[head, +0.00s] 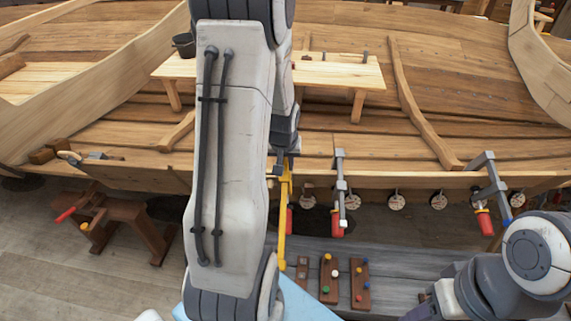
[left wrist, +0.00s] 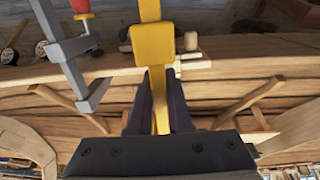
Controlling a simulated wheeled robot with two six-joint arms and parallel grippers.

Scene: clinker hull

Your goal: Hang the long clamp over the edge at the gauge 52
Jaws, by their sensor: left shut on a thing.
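The long clamp (head: 285,205) is yellow and hangs upright at the hull's near edge, partly hidden behind my left arm. In the left wrist view, my left gripper (left wrist: 158,88) is shut on the yellow clamp (left wrist: 152,42), which runs away between its fingers. I cannot tell whether the clamp touches the edge. Round gauges hang in a row below the hull edge (head: 375,180). One gauge (head: 307,202) is just right of the yellow clamp, another (head: 352,202) farther right. Their numbers are too small to read. My right gripper does not show clearly.
A grey clamp with a red handle (head: 340,185) hangs on the edge close to the right of the yellow one. Another grey clamp (head: 489,190) hangs farther right. A bench (head: 335,75) stands inside the hull. Boards with coloured pegs (head: 330,278) lie below.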

